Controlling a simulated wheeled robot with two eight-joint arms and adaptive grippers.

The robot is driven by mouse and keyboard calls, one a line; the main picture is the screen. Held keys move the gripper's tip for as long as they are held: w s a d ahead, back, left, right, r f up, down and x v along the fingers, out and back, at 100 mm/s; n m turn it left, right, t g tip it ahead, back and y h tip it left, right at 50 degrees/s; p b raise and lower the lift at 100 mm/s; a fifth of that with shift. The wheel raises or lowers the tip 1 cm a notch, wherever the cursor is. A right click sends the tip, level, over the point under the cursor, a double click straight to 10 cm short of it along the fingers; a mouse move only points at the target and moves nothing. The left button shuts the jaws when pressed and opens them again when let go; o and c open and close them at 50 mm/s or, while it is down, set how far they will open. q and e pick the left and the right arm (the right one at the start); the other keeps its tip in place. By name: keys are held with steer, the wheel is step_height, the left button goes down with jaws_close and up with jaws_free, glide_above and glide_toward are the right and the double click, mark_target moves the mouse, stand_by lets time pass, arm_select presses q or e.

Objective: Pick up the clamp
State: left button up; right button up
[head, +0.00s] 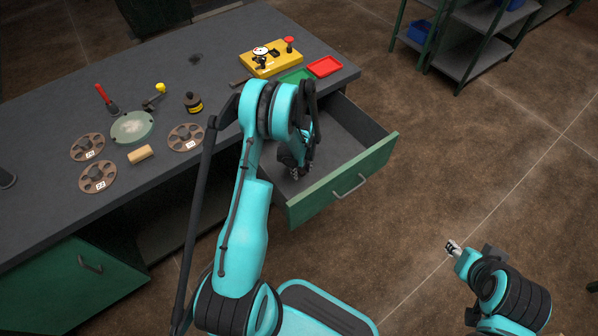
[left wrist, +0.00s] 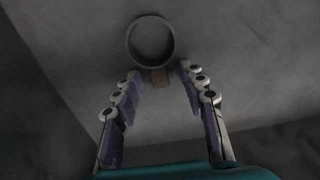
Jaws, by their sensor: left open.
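A round grey ring with a small brown tab at its near side, which looks like the clamp (left wrist: 151,18), lies on the grey floor of the open drawer (head: 345,190). My left gripper (head: 296,174) reaches down into the drawer and hides that spot in the head view. In the left wrist view the left gripper (left wrist: 158,72) is open and empty, its fingertips just short of the ring, with the tab between and beyond them. My right gripper (head: 453,247) is over the floor at the lower right, away from the drawer; its jaws are too small to read.
The drawer's green front (head: 340,180) and side walls surround the left gripper. The workbench (head: 60,130) above holds several reels, a round pale plate (head: 132,127), a yellow box (head: 271,58) and a red tray (head: 324,67). A shelf rack (head: 465,65) stands at the back right.

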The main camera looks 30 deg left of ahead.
arm_select(q)
steer(key=shift+r, duration=0.1)
jaws_close()
